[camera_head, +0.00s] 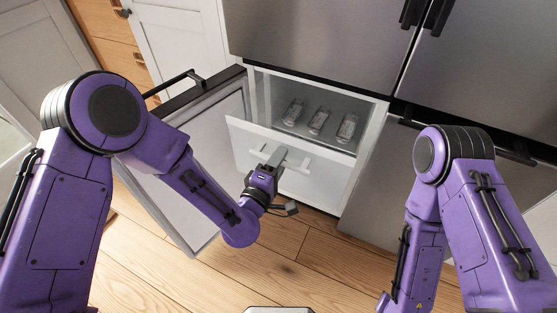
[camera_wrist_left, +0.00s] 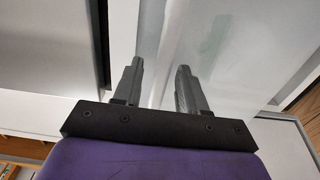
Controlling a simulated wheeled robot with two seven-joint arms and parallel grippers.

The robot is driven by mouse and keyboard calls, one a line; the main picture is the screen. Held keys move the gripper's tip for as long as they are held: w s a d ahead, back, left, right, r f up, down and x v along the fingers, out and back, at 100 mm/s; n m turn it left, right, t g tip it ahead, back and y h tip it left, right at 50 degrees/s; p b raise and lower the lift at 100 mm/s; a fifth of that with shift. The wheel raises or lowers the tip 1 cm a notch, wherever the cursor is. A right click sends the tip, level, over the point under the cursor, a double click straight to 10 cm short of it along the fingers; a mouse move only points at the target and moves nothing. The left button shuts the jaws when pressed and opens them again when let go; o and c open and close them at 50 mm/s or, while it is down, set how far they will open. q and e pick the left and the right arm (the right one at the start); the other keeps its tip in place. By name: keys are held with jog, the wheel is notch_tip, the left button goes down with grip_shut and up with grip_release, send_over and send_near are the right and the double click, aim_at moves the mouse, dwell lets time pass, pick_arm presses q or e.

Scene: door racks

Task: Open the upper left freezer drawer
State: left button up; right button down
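The upper left freezer drawer (camera_head: 247,141) has a pale translucent front and stands partly pulled out of the white compartment. Its pale bar handle (camera_head: 294,162) runs across the front. My left gripper (camera_head: 276,157) is at this handle. In the left wrist view its two grey fingers (camera_wrist_left: 160,85) stand apart, one on each side of a pale strip that looks like the handle; the contact itself is hard to see. My right arm shows at the right in the head view, but its gripper is out of frame.
The freezer door (camera_head: 207,125) stands open to the left, with a dark handle (camera_head: 175,84). Several clear containers (camera_head: 317,122) lie behind the drawer front. Closed steel doors (camera_head: 320,40) are above. The wooden floor (camera_head: 290,255) in front is clear.

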pick_arm(q)
jog(key=shift+a, duration=0.1)
jog(key=b+v, duration=0.1)
jog(key=v, duration=0.9)
jog(key=shift+s, duration=0.2)
